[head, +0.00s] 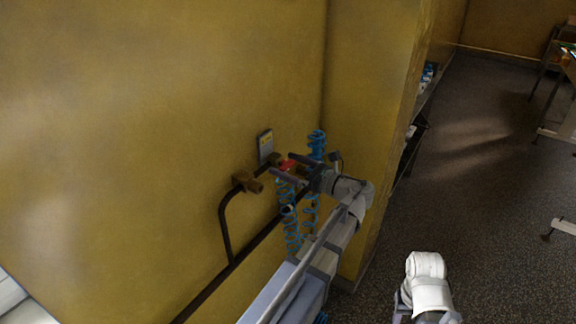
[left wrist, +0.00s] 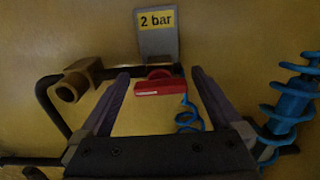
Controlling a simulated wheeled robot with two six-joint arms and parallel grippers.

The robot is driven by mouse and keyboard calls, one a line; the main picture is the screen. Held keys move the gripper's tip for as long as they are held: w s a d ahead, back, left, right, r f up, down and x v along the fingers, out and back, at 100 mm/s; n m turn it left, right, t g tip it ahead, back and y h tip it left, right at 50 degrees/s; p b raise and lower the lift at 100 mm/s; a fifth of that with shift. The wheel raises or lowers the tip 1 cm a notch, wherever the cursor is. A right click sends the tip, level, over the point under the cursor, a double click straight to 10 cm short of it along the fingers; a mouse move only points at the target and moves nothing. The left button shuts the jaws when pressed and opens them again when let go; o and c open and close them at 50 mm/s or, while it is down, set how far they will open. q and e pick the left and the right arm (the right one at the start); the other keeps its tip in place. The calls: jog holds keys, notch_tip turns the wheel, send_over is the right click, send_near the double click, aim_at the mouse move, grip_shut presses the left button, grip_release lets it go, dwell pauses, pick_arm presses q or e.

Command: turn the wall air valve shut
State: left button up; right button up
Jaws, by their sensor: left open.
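The air valve's red handle (head: 287,165) is on the yellow wall, partly hidden by my left gripper in the head view. In the left wrist view the red handle (left wrist: 160,88) lies crosswise between my fingers, with visible gaps on both sides. My left gripper (head: 293,163) is open and faces the wall; its two dark fingers (left wrist: 160,74) flank the handle without visibly gripping it. I cannot tell how deep the handle sits between them. A grey plate (left wrist: 158,42) reading "2 bar" is just above the handle. My right gripper is out of view.
A brass fitting (head: 247,183) on a dark pipe (head: 224,226) is left of the valve. Blue coiled hoses (head: 317,143) hang close around my left gripper. A wall corner (head: 385,130) stands to the right, with open floor (head: 480,180) beyond.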

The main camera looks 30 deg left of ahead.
pick_arm(q)
jog(key=c, duration=1.3)
jog(key=n, duration=0.5)
jog(key=shift+s, duration=0.1)
jog(key=n, duration=0.4)
jog(key=shift+s+f, duration=0.1)
jog(key=n, duration=0.4)
jog(key=shift+n, duration=0.4)
jog(key=shift+f+n, duration=0.15)
jog(key=shift+n, duration=2.05)
